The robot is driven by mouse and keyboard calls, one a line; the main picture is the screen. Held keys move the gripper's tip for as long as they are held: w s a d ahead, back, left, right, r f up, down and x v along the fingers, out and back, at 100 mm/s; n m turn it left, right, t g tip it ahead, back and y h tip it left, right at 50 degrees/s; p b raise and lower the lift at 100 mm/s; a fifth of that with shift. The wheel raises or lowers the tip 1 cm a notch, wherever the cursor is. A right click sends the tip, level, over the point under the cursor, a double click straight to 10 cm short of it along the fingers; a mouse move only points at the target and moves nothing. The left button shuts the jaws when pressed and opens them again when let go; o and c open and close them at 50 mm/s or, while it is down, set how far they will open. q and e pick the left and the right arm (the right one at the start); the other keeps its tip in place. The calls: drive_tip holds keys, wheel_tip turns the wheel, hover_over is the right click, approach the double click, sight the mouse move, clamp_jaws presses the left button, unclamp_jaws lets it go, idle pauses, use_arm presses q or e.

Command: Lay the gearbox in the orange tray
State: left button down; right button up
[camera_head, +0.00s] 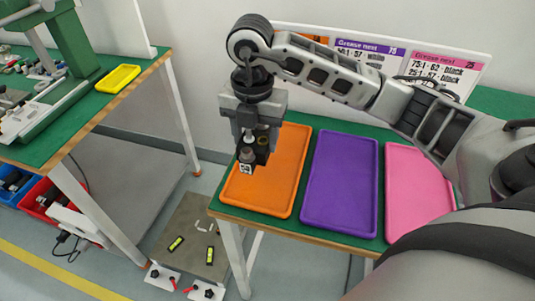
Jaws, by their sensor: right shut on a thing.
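My right gripper (256,138) points down over the left part of the orange tray (278,178). It is shut on the gearbox (246,158), a small dark and grey part with a white label on its lower end. The gearbox hangs below the fingers and hides part of the tray's left side. From this angle I cannot tell how high it is above the tray floor. The visible part of the orange tray is empty. My left gripper is not in view.
A purple tray (342,182) and a pink tray (412,190) lie to the right on the same green table, both empty where visible. A sign board (468,59) stands behind. Another green table (125,92) with a yellow tray (118,78) is at left, across a gap.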

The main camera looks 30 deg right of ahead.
sight(268, 155)
drive_tip(key=shift+s+d+f, duration=0.25)
drive_tip(key=shift+d+f, duration=0.15)
drive_tip(key=shift+f, duration=0.15)
drive_tip(key=shift+s+d+f, duration=0.25)
drive_tip(key=shift+d+f, duration=0.1)
drive_tip(key=shift+f, duration=0.15)
drive_tip(key=f, duration=0.3)
drive_tip(key=shift+s+d+f, duration=0.1)
drive_tip(key=shift+s+d, duration=0.05)
drive_tip(key=shift+d, duration=0.1)
drive_tip(key=shift+f, duration=0.25)
drive_tip(key=shift+f, duration=0.2)
drive_tip(key=o, duration=1.4)
drive_tip(key=shift+r, duration=0.15)
